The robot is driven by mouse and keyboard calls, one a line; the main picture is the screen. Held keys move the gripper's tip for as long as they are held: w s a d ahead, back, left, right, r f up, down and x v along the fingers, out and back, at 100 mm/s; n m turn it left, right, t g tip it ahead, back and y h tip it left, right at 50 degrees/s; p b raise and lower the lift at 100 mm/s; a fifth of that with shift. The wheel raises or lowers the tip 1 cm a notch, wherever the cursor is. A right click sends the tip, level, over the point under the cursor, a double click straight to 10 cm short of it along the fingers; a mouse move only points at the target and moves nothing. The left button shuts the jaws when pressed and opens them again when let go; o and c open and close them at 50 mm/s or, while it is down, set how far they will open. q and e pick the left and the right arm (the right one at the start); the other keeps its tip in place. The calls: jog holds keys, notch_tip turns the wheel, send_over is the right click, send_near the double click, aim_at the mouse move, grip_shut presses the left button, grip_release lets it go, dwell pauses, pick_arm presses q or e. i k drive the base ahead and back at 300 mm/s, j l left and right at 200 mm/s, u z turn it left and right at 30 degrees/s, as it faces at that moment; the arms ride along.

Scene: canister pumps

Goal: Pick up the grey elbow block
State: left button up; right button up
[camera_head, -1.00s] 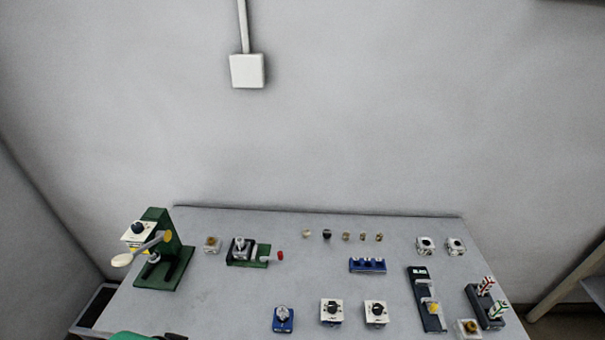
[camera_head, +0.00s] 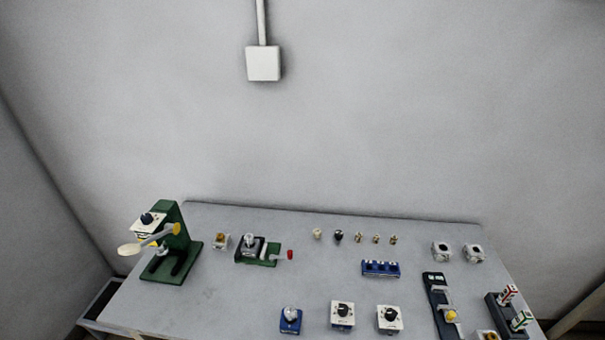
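I cannot tell for sure which piece is the grey elbow block; the parts are small at this distance. A greyish-silver piece sits on a blue base (camera_head: 290,326) near the front middle of the table. Another greyish piece (camera_head: 249,241) sits in a green fixture (camera_head: 270,256) at the left. Two pale grey-white blocks with dark round openings stand at the back right, a left one (camera_head: 441,252) and a right one (camera_head: 473,253). Neither of my grippers shows in this view.
A green press (camera_head: 178,240) with a pale-knobbed lever stands at the table's left. Two white blocks with black knobs (camera_head: 343,315) (camera_head: 389,318) stand at the front. A blue rack (camera_head: 380,269), a black strip fixture (camera_head: 437,300) and a dark stand (camera_head: 508,318) are to the right. The left-centre table (camera_head: 235,295) is bare.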

aim_at(252, 251)
jog(key=k+j+z, duration=0.2)
jog(key=z, duration=0.2)
jog(key=k+j+z, duration=0.2)
jog(key=z, duration=0.15)
